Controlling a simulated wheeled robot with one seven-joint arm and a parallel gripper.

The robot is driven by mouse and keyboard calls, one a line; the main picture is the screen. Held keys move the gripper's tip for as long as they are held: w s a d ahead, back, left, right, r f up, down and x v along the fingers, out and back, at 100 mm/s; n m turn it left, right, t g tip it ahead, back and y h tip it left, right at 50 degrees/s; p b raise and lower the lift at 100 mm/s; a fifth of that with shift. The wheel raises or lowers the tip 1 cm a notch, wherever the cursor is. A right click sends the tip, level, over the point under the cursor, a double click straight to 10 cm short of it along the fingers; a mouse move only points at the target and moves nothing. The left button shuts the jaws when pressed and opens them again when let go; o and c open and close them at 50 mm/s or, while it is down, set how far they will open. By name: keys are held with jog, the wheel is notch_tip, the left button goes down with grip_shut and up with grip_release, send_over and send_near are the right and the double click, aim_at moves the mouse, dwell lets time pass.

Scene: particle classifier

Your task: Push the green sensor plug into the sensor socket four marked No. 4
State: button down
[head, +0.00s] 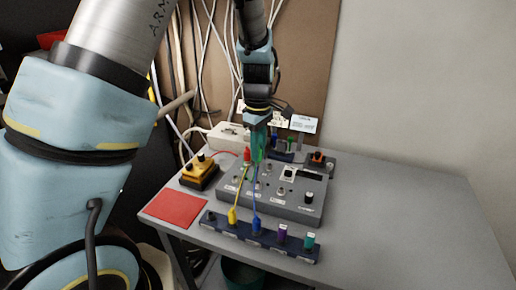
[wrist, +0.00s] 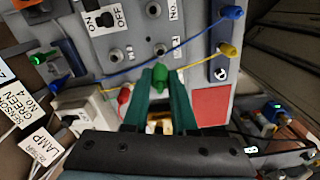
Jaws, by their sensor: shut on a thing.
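My gripper (head: 258,152) hangs over the back left part of the grey control panel (head: 308,212), pointing down. Its teal fingers are shut on a bright green plug (wrist: 160,77), which shows between the fingertips in the wrist view. In the wrist view the plug's tip appears close to the panel's round sockets, one of them at the plug's upper left (wrist: 115,55). I cannot tell whether the plug touches the panel. The socket numbers are too small to read surely. A white tag reading "SENSOR GREEN NO 4" (wrist: 18,103) stands at the left of the wrist view.
A red plug (head: 247,155) stands close beside the gripper. A front rack (head: 270,242) holds yellow, blue, purple and teal plugs; yellow and blue cables run across the panel. An orange box (head: 199,172) and red mat (head: 177,208) lie left. The table's right side (head: 390,220) is clear.

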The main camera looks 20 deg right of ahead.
aim_at(258, 165)
jog(key=shift+r+p, duration=0.1)
jog(key=shift+p, duration=0.2)
jog(key=shift+f+b, duration=1.85)
jog(key=shift+f, duration=1.15)
jog(key=shift+p, duration=0.65)
jog(key=shift+f+b, duration=0.8)
jog(key=shift+f, duration=0.7)
jog(key=c, duration=0.6)
grip_release()
jog(key=shift+c, duration=0.2)
jog(key=shift+r, duration=0.15)
notch_tip(258, 165, up, 11)
jog(key=shift+f+b, duration=0.2)
jog(key=shift+b, duration=0.7)
